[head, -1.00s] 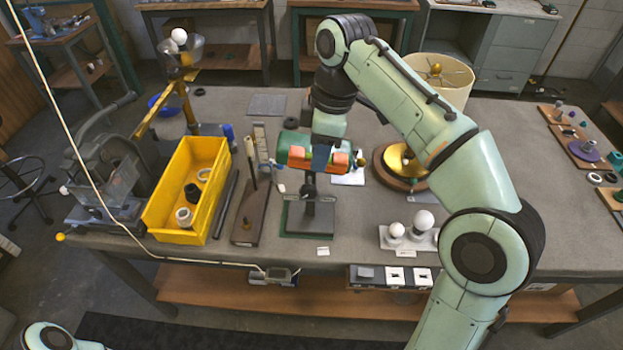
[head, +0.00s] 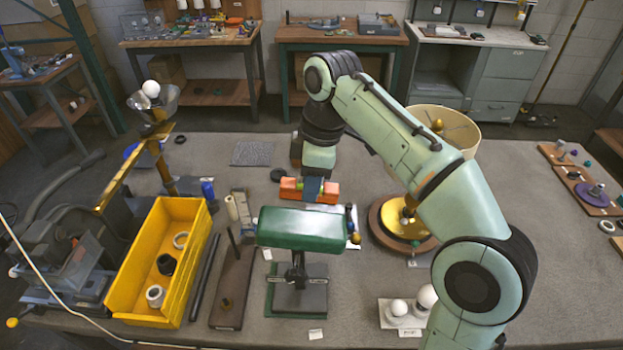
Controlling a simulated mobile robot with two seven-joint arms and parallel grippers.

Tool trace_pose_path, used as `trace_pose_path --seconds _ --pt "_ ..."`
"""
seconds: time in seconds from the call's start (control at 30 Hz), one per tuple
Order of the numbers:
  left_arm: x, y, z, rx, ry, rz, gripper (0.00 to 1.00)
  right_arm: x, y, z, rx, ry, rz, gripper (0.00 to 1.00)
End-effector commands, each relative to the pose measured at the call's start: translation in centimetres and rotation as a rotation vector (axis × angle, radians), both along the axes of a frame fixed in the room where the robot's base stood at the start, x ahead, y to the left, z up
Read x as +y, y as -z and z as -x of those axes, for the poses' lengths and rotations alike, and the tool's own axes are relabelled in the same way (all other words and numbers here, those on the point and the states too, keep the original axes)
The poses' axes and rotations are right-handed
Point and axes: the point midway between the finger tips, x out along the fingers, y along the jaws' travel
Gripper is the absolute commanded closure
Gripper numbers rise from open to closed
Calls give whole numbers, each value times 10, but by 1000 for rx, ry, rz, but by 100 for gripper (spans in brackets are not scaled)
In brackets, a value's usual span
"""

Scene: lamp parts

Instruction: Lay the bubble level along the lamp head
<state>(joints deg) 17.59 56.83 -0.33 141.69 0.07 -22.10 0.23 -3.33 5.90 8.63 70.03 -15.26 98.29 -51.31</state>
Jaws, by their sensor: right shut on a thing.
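The lamp head is most likely the green, rounded, elongated shade (head: 303,228). It lies crosswise on a dark stand near the middle of the table. The orange bubble level (head: 328,192) is in my right gripper (head: 313,187), whose blue-grey fingers are shut across its middle and hide that part. The level shows just above the green head's upper edge in the picture, roughly parallel to it. A strip of table shows between them, and I cannot tell its exact height. My left gripper is not in view.
A yellow bin (head: 128,278) with several rings stands at the left. A brass-based lamp (head: 390,217) with a cream shade (head: 462,131) stands right of the green head. White bulbs (head: 427,296) sit at the front right.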

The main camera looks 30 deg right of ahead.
Motion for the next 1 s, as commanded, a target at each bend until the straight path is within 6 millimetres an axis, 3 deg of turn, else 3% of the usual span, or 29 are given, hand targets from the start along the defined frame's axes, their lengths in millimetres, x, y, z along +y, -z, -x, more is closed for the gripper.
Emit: trace_pose_path --seconds 0.4,0.63,1.0 --pt "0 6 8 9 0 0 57 3 27 -1 4 1 0 100" --pt "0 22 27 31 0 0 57 5 45 -2 3 1 -1 100" --pt "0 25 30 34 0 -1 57 6 49 -4 -1 1 0 100"
